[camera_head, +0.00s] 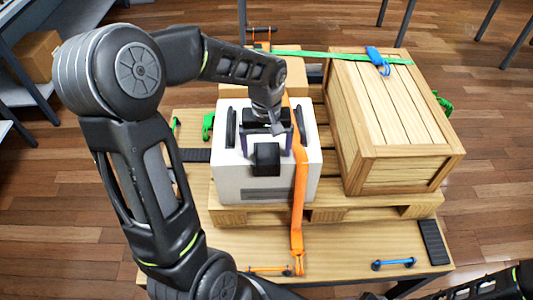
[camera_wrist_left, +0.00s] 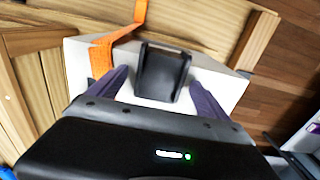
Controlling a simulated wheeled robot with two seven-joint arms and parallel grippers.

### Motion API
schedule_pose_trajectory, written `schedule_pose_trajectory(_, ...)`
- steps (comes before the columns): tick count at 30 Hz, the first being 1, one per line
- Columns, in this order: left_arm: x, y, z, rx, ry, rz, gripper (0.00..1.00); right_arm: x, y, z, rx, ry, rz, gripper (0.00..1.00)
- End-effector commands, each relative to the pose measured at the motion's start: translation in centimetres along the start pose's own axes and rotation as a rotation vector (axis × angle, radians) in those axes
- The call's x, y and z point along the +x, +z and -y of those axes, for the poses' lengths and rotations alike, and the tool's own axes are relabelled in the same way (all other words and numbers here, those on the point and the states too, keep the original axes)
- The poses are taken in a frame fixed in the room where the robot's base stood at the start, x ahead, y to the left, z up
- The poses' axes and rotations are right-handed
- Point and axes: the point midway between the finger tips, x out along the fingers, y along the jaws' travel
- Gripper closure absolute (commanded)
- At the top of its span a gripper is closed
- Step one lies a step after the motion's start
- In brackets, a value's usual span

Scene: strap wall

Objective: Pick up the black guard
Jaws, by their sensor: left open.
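The black guard (camera_head: 266,159) is a dark angled piece on the white box (camera_head: 255,180), at the box's near top edge. In the left wrist view the guard (camera_wrist_left: 163,72) shows raised side rims and lies between the two purple fingers. My left gripper (camera_head: 268,143) is open above the white box, with one finger on each side of the guard. In the left wrist view, gaps show between the guard and both fingers of the left gripper (camera_wrist_left: 158,80). My right gripper is not in view.
An orange strap (camera_head: 298,190) runs over the white box, just right of the gripper. A large wooden crate (camera_head: 390,120) stands close on the right. Other black pieces (camera_head: 231,128) sit on the box top. A wooden pallet (camera_head: 350,212) lies below.

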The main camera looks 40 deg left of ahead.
Motion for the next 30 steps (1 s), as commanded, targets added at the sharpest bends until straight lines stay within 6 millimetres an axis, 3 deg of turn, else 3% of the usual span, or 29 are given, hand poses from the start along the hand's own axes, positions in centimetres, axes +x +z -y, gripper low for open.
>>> schedule_pose_trajectory(8, -0.04, -0.01, -0.01, 0.0, 0.0, 0.0, 0.11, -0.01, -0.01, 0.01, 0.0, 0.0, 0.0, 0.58)
schedule_pose_trajectory(30, -0.04, -0.01, -0.02, 0.0, 0.0, 0.0, 0.71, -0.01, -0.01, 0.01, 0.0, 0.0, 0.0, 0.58)
